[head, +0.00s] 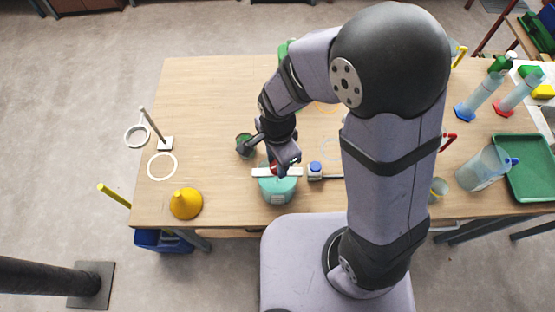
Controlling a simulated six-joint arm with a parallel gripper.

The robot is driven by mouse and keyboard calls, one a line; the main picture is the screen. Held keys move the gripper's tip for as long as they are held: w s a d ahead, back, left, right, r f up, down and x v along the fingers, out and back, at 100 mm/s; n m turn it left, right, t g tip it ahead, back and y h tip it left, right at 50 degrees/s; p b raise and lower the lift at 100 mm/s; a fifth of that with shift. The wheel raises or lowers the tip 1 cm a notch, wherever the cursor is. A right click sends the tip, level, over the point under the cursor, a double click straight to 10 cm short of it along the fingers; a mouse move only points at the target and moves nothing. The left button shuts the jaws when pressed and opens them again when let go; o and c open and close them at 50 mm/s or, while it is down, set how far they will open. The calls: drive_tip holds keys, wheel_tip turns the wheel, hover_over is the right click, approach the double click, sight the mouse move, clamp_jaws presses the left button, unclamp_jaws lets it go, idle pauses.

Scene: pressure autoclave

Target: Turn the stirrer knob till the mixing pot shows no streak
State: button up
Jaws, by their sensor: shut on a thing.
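The teal mixing pot (278,192) stands near the front edge of the table, with a pale label on its front side. A white bar (291,173) lies across its top. The red stirrer knob (273,168) shows a little above the bar, partly hidden by my fingers. My gripper (278,165) reaches down over the pot and is shut on the knob. The arm and gripper cover part of the pot's top. I cannot tell whether a streak shows in the pot.
A blue-capped bottle (315,171) stands close right of the pot, and a dark green cup (244,146) behind left. A yellow funnel (185,204) and a ring stand (153,128) are at left. A jug (483,168) and green tray (527,172) are at right. The back left is clear.

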drive_tip(key=shift+m, duration=1.6)
drive_tip(key=o, duration=1)
drive_tip(key=shift+o, duration=0.2)
drive_tip(key=shift+r+b, duration=0.7)
drive_tip(key=shift+r, duration=3)
